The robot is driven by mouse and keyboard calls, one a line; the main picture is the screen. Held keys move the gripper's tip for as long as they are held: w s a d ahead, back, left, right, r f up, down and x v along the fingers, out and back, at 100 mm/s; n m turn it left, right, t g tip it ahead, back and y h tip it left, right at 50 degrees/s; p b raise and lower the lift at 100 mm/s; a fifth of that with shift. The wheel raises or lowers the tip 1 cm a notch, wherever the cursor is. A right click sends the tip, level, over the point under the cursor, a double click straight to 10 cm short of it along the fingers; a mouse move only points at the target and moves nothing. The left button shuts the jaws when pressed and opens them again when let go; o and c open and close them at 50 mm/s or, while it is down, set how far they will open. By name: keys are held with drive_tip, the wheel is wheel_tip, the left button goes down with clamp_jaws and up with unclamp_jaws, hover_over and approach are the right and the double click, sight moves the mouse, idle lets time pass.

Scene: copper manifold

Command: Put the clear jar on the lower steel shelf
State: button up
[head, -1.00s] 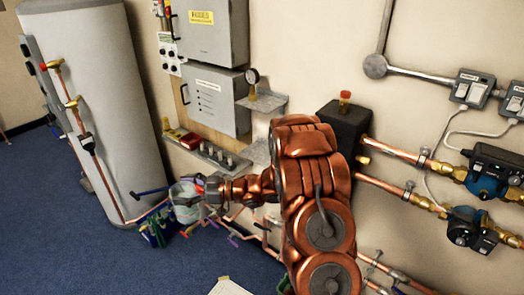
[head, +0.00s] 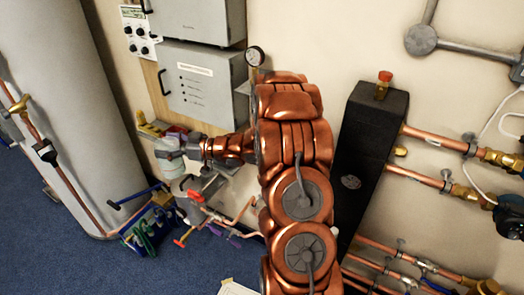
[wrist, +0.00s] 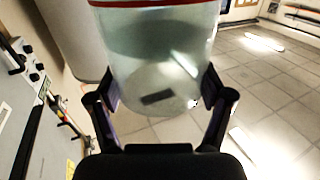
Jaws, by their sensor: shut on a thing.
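The clear jar (wrist: 160,60) fills the upper middle of the wrist view, with a red ring near its top edge. My gripper (wrist: 159,92) is shut on it, one finger on each side of the glass. In the head view the jar (head: 170,165) is a pale shape at the end of my gripper (head: 172,153), left of my copper-coloured arm. The lower steel shelf (head: 217,172) is on the wall below the grey boxes, just right of the jar in the picture and largely hidden by my arm. The jar looks apart from it, though depth is hard to tell.
Grey wall boxes (head: 200,85) stand above. A large grey cylinder (head: 60,110) is at left. Copper pipes (head: 430,180) run along the right wall. A blue tool caddy (head: 150,230) stands on the floor.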

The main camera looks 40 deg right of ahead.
drive_tip(key=s+d+r+m+t+h+b, duration=0.1)
drive_tip(key=s+d+m+h+b, duration=0.2)
drive_tip(key=d, duration=0.4)
drive_tip(key=s+d+m+t+h+b, duration=0.1)
drive_tip(key=d+m+t+h+b, duration=0.1)
drive_tip(key=d+h+b, duration=0.4)
drive_tip(key=s+d+r+m+t+h+b, duration=0.1)
drive_tip(key=s+d+m+h+b, duration=0.15)
drive_tip(key=d, duration=0.65)
drive_tip(key=s+d+f+m+g+h+b, duration=0.1)
drive_tip(key=s+d+m+h+b, duration=0.25)
drive_tip(key=s+b, duration=0.3)
drive_tip(key=s+d+f+m+g+h+b, duration=0.1)
drive_tip(key=s+d+f+m+h+b, duration=0.15)
drive_tip(key=s+h+b, duration=0.45)
drive_tip(key=w+d+f+y+p, duration=0.2)
drive_tip(key=w+d, duration=0.5)
drive_tip(key=w, duration=0.6)
drive_tip(key=shift+w+f+p, duration=0.2)
drive_tip(key=shift+f+p, duration=0.5)
drive_tip(key=shift+f, duration=0.5)
drive_tip(key=shift+d+f, duration=0.1)
drive_tip(key=shift+d, duration=0.05)
